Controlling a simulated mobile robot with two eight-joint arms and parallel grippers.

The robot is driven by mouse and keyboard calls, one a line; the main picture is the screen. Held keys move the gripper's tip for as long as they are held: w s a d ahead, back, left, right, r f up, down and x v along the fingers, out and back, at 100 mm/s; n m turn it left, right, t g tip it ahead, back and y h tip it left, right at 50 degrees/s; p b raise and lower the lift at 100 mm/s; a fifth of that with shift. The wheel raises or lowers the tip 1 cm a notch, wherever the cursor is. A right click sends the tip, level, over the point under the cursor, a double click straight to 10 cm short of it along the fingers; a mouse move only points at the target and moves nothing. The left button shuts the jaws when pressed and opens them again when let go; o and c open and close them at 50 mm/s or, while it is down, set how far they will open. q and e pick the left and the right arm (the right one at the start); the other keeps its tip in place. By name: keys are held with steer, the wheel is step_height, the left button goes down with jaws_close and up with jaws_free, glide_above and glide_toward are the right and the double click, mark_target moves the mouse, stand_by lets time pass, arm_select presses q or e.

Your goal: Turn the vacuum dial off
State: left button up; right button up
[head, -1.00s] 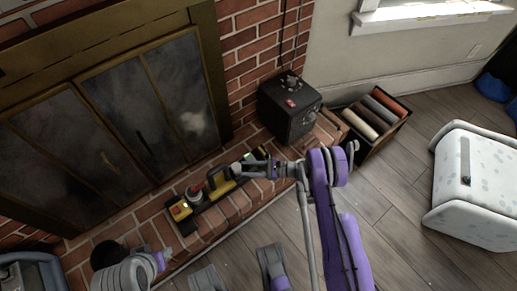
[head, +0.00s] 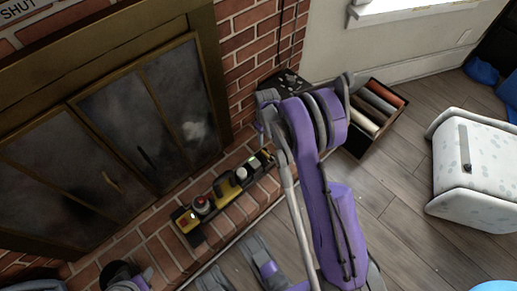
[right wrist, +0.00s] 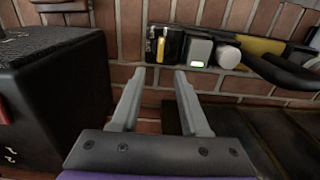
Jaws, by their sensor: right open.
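A long yellow and black device (head: 228,190) lies on the brick hearth. It has a red-topped knob (head: 201,204) at its near end, a yellow handle and a pale round knob (head: 241,173) toward its far end. In the right wrist view, the pale knob (right wrist: 229,56) shows beside a small lit green display (right wrist: 196,52) and a black handle. My right gripper (right wrist: 158,73) is open and empty, its fingertips toward the device's end, left of the pale knob. In the head view my arm hides its fingers.
A black box (right wrist: 52,105) stands close to the left of my right gripper; my arm mostly covers it in the head view. A crate of rolls (head: 360,139) and a white cabinet (head: 475,165) are to the right. Brick wall and glass fireplace doors (head: 150,120) stand behind.

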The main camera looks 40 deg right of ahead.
mark_target(265, 152)
step_height(265, 152, down, 10)
steer(key=b, duration=0.2)
steer(key=shift+f+b, duration=0.1)
steer(key=shift+b, duration=0.25)
jaws_close()
